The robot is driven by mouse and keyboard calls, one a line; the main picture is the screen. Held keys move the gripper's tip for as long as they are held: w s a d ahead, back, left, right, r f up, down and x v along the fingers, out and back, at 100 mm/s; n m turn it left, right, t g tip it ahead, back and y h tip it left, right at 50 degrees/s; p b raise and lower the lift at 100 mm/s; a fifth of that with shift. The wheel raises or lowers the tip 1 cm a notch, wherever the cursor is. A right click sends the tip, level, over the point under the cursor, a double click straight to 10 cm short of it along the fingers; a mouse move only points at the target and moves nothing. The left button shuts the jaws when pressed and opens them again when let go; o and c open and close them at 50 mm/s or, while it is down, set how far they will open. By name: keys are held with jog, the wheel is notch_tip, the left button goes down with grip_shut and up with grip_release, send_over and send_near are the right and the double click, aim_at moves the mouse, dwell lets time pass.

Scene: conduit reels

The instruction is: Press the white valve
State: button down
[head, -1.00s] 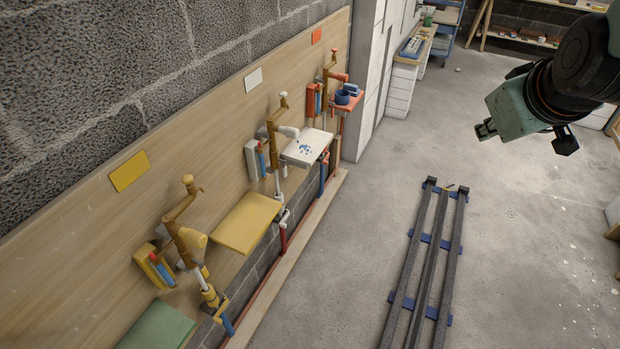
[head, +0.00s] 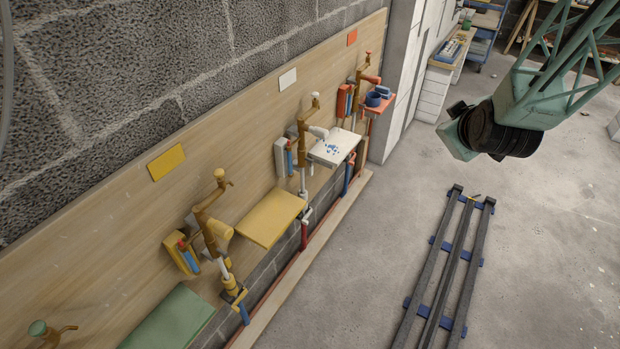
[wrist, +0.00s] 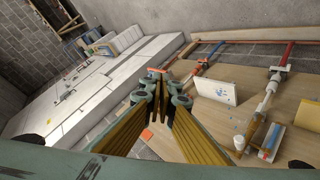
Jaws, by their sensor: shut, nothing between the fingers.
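The white station on the wall board holds a bronze tap with a small white knob (head: 316,97) on top and a white cylinder (head: 318,132) lower down. A white card (head: 288,78) is above it and a white blue-spotted shelf (head: 333,148) beside it. My gripper hangs well to the right of the station, apart from it, its fingers mostly hidden in the head view. In the wrist view my gripper (wrist: 162,84) is shut and empty. The white shelf (wrist: 216,92) shows to its right; a pale rounded part (wrist: 239,143) is lower, and I cannot tell which fitting it is.
A yellow tap station with a yellow shelf (head: 271,218) is nearer, and a green shelf (head: 172,320) nearer still. A red station (head: 378,104) is farther along. Dark floor rails (head: 446,270) run to the right. The floor between the rails and wall is clear.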

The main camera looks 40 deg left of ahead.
jog(key=w+a+f+n+y+p, duration=0.1)
jog(key=a+f+n+y+p, duration=0.15)
jog(key=a+f, duration=0.7)
jog(key=n+t+y+p, duration=0.2)
jog(key=n+y, duration=0.2)
jog(key=n, duration=0.4)
send_near(311, 170)
jog(key=w+d+r, duration=0.5)
jog(key=w, duration=0.1)
jog(key=s+a+f+n+y+p, duration=0.1)
jog(key=s+f, duration=0.2)
jog(key=s, duration=0.3)
jog(key=s+a+f+n+y+p, duration=0.1)
jog(key=s+f+n, duration=0.1)
jog(key=s+f, duration=0.2)
jog(key=shift+s+f+y, duration=0.3)
jog(key=shift+s+y, duration=0.05)
jog(key=shift+s, duration=0.7)
jog(key=shift+w+n, duration=0.15)
jog(key=shift+n, duration=0.1)
jog(key=w+d+b+x, duration=0.1)
jog(key=w+x, duration=0.1)
jog(key=x, duration=1)
jog(key=shift+w+f, duration=0.15)
jog(key=shift+f, duration=0.05)
